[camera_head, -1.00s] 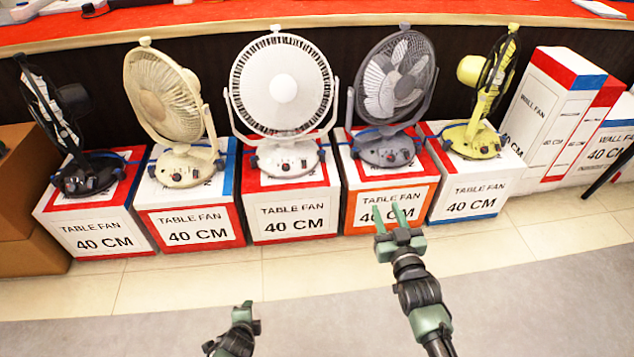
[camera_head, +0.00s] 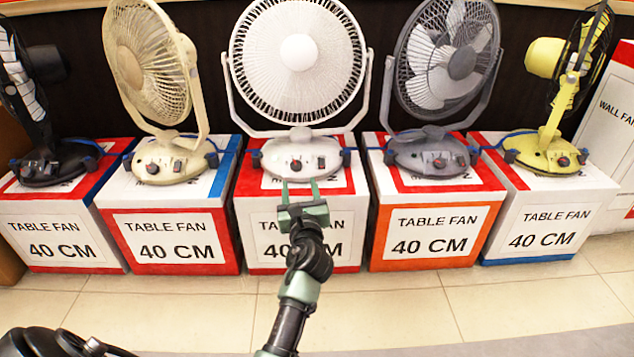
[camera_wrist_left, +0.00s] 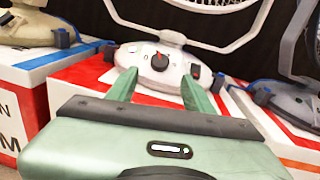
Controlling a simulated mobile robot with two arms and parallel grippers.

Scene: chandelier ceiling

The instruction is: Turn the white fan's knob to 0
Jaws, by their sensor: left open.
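The white fan (camera_head: 299,54) stands upright on a box in the middle of the row in the head view. Its knob (camera_head: 296,165) is on the front of the base, left of a small switch. In the left wrist view the knob (camera_wrist_left: 159,62) is dark with a red mark, on the white base (camera_wrist_left: 136,60); its numbers are too small to read. My left gripper (camera_head: 300,184) is open and empty in front of and below the knob. In the left wrist view its fingers (camera_wrist_left: 158,82) point at the base with the knob between and beyond them. My right gripper is not in view.
A cream fan (camera_head: 150,60) stands to the left and a grey fan (camera_head: 460,62) to the right, each on its own box. A black fan (camera_head: 40,165) and a yellow fan (camera_head: 545,155) stand at the ends. The tiled floor (camera_head: 400,310) before the boxes is clear.

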